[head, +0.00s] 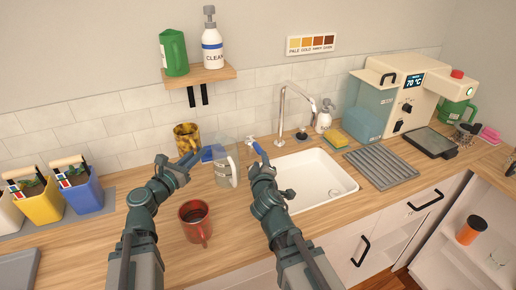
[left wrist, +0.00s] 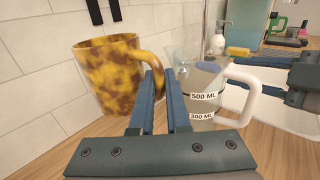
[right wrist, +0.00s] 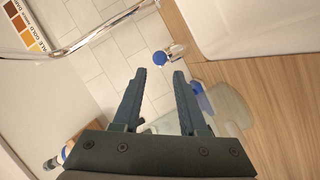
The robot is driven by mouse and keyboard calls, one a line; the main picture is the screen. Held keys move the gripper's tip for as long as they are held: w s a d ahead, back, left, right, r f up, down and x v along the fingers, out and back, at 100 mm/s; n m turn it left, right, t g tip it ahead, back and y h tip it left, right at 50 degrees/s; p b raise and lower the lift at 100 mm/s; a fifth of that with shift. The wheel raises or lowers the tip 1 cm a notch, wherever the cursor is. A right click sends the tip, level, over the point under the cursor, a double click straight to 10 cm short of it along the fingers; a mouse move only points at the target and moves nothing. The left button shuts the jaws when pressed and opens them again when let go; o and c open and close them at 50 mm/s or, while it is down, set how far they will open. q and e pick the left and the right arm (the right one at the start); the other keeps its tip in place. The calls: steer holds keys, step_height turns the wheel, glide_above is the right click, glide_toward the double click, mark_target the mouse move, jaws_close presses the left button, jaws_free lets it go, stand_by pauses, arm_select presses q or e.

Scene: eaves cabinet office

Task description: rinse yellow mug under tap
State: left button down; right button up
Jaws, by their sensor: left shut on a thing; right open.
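The yellow mug (head: 187,135), mottled with brown, is at the back of the counter near the tiled wall, left of the sink (head: 312,180). In the left wrist view the mug (left wrist: 108,75) is upright at the left. My left gripper (head: 196,158) is shut on its handle (left wrist: 150,62). I cannot tell whether its base touches the counter. The chrome tap (head: 283,112) arches over the back of the sink. My right gripper (head: 256,150) is open and empty left of the tap, near a small blue-ended fitting (right wrist: 162,58).
A clear measuring jug (head: 223,175) stands between my grippers, close to the mug. A red mug (head: 195,222) stands in front. A soap bottle (head: 324,116), sponge (head: 335,138) and drying rack (head: 381,168) are around the sink. Planters (head: 84,192) stand left.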

mark_target(258, 146)
steer(key=b+x, duration=0.2)
steer(key=x, duration=1)
jaws_close()
stand_by(1.2)
